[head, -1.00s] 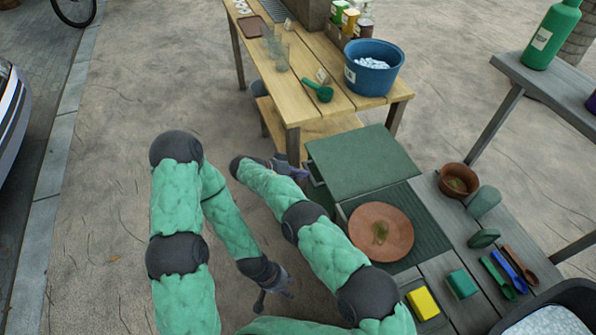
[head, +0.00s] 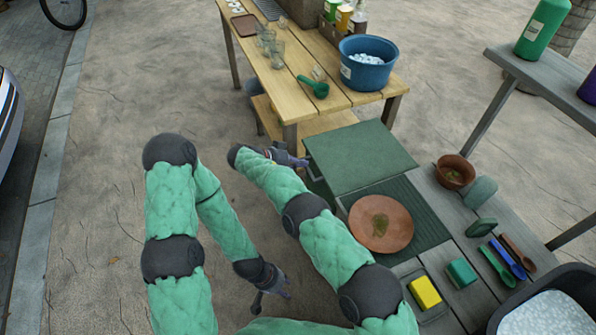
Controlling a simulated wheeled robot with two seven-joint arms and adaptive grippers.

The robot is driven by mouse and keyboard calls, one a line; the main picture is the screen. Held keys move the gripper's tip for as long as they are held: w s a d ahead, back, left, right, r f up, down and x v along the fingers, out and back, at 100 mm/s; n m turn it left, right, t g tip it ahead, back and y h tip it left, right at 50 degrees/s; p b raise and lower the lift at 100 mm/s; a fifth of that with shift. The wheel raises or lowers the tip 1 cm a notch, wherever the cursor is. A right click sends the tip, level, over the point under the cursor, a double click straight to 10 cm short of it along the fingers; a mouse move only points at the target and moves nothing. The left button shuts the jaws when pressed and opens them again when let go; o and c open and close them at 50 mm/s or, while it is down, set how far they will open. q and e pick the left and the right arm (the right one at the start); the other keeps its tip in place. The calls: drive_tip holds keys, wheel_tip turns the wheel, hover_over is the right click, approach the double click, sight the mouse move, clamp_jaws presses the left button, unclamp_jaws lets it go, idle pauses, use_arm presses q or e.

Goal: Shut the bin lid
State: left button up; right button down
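A flat dark green panel (head: 362,157), which looks like the bin's lid, lies at the left end of the grey counter in the head view. Part of a green body (head: 319,190) shows below its left edge. I cannot tell how far the lid stands open. My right gripper (head: 294,157) is at the panel's upper left corner, close to its edge; contact is unclear, and its fingers are too small to read. My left gripper (head: 274,289) is low over the paved ground, away from the panel, with its fingers spread and empty.
The counter holds a brown plate (head: 380,224), a brown bowl (head: 455,171), a yellow sponge (head: 424,292) and several utensils. A wooden table (head: 293,102) with a blue tub (head: 367,70) stands just behind the panel. Open ground lies to the left.

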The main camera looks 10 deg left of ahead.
drive_tip(key=s+a+f, duration=0.4)
drive_tip(key=a+f, duration=0.2)
drive_tip(key=a, duration=0.1)
drive_tip(key=shift+f, duration=0.15)
idle(0.5)
